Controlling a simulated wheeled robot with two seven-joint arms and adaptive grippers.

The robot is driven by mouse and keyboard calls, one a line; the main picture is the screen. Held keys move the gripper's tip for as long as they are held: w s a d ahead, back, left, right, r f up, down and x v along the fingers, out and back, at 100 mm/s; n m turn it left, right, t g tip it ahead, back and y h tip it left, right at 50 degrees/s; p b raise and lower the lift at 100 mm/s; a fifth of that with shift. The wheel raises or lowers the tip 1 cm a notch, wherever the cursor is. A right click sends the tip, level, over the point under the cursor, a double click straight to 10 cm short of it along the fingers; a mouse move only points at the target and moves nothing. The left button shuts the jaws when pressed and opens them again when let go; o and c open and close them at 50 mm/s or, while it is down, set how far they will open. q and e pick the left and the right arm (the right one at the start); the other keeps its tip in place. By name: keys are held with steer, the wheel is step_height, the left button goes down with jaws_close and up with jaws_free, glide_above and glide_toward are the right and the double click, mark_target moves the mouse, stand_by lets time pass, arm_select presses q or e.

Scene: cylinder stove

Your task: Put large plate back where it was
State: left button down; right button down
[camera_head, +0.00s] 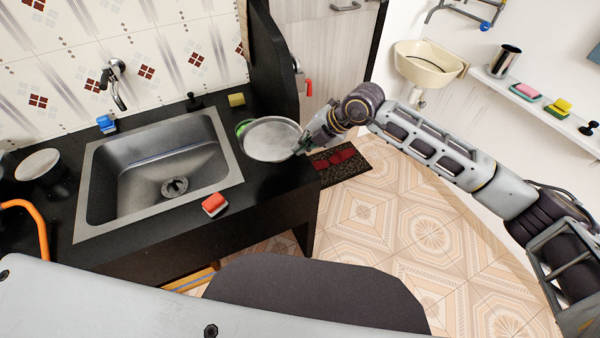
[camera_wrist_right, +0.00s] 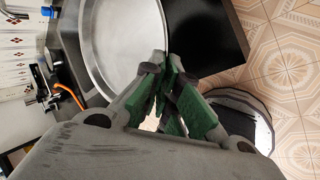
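The large plate (camera_head: 270,139) is a round, shallow metal plate at the right end of the black counter, to the right of the sink. My right gripper (camera_head: 303,146) is at the plate's right rim. In the right wrist view, the plate (camera_wrist_right: 122,40) fills the upper middle and the fingertips of the right gripper (camera_wrist_right: 169,68) close on its rim. Whether the plate's underside touches the counter cannot be told. My left gripper is not in view.
A sink (camera_head: 165,165) is left of the plate. A red sponge (camera_head: 214,204) lies at the counter's front, a yellow one (camera_head: 236,100) at the back. A green object (camera_head: 243,127) shows partly behind the plate. A dark partition (camera_head: 272,60) stands behind.

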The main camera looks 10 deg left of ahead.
step_height(320, 180, down, 9)
steer(key=shift+r, duration=0.1)
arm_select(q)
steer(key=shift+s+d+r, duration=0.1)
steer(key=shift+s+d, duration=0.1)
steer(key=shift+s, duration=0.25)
arm_select(e)
steer(key=shift+f, duration=0.55)
step_height(320, 180, down, 3)
steer(key=shift+r, duration=0.1)
steer(key=shift+f, duration=0.4)
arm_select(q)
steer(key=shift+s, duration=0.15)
